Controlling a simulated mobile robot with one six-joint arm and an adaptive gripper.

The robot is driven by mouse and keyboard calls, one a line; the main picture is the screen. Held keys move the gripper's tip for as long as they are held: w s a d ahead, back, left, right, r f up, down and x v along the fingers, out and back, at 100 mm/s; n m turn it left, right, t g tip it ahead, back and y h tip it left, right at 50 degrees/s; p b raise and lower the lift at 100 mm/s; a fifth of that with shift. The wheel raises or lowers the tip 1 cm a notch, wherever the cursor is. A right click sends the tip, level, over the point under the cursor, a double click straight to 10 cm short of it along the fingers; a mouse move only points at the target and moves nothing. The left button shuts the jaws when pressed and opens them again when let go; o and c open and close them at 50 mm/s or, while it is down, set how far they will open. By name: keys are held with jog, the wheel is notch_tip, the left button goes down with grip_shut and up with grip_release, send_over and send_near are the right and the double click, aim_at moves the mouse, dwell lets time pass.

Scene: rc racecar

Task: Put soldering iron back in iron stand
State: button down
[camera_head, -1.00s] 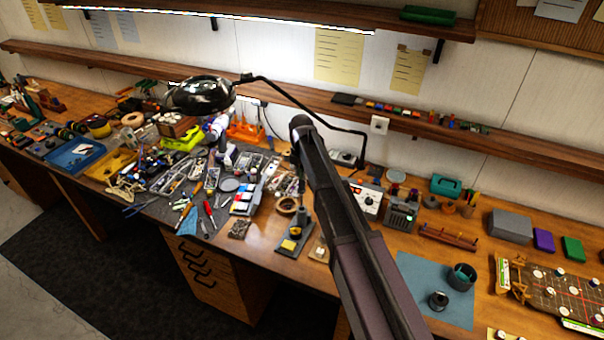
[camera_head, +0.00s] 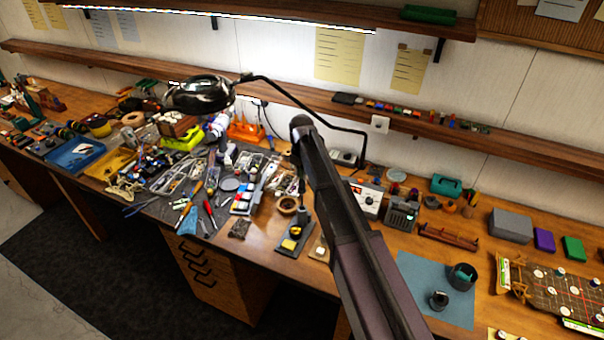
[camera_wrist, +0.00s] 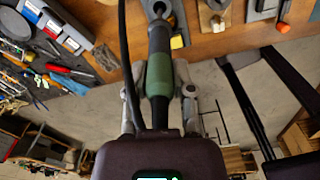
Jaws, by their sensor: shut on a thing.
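The soldering iron (camera_wrist: 159,75), with a green grip and black shaft, is held between the two grey fingers of my gripper (camera_wrist: 160,92) in the wrist view. Its far end points toward the iron stand (camera_wrist: 158,8) at the top of that view and overlaps it; I cannot tell if it is inside the holder. In the head view the iron stand (camera_head: 291,245) is a dark base with a yellow sponge near the bench's front edge, left of my arm. My gripper and the iron cannot be made out in the head view.
Pliers, screwdrivers and part trays crowd the dark mat (camera_head: 170,215) left of the stand. A roll of brown tape (camera_head: 288,204) lies just behind it. A black cable (camera_wrist: 122,45) runs beside the iron. A blue mat (camera_head: 430,285) with two dark round parts lies right of my arm.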

aim_at(302, 190)
jog(key=shift+f+b, duration=4.35)
jog(key=shift+f, duration=0.1)
grip_release()
dwell(0.4)
jog(key=shift+r, duration=0.2)
jog(key=shift+r+p, duration=4.35)
jog(key=shift+p, duration=0.15)
